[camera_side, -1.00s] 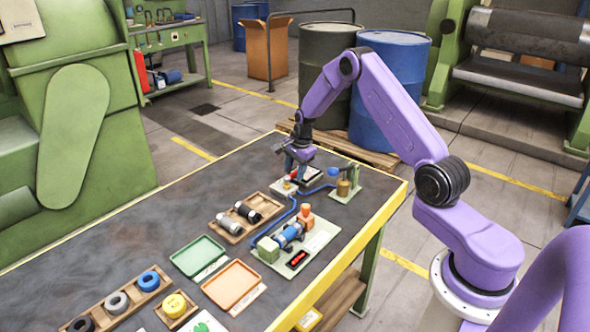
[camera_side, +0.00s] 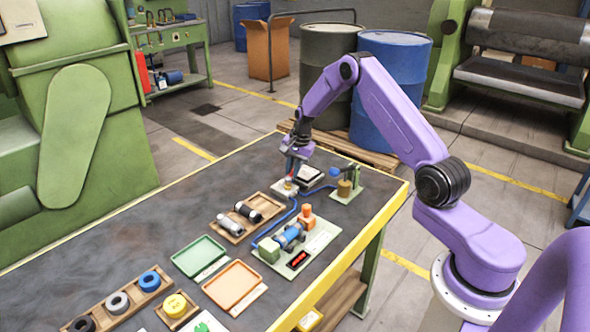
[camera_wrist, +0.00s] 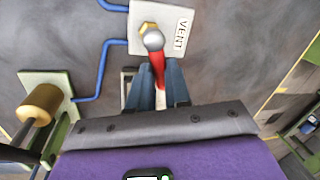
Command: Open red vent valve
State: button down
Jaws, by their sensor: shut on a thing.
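The red vent valve handle (camera_wrist: 158,72) shows in the wrist view, running from a silver and brass hub (camera_wrist: 153,40) down between my fingertips. The hub sits on a white plate (camera_wrist: 178,12) marked VENT. My gripper (camera_wrist: 157,85) is shut on the red handle. In the side view my gripper (camera_side: 293,175) points down at the valve's white plate (camera_side: 283,187) near the table's far end. The handle's tip is partly hidden between the fingers.
Blue tubing (camera_wrist: 103,65) runs from the plate. A brass cylinder on a green stand (camera_side: 345,188) is close on the right. A pump unit (camera_side: 288,238), tray with fittings (camera_side: 240,216) and empty green (camera_side: 198,255) and orange (camera_side: 234,284) trays lie nearer. Bare table lies left.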

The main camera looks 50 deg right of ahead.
jog(key=n, duration=0.2)
jog(key=w+n, duration=0.1)
jog(key=shift+a+n+y, duration=0.25)
jog(key=shift+n+y, duration=0.05)
jog(key=shift+n, duration=0.1)
jog(key=n, duration=0.1)
jog(key=w+n, duration=0.1)
jog(key=n, duration=0.1)
jog(key=shift+a+n+g, duration=0.3)
jog(key=shift+a+g, duration=0.1)
jog(key=n, duration=0.3)
jog(key=a+n, duration=0.1)
jog(key=shift+w+g+y, duration=0.35)
jog(key=shift+g+y, duration=0.05)
jog(key=shift+a+n, duration=0.35)
jog(key=shift+n, duration=0.95)
jog(key=c, duration=1.1)
grip_release()
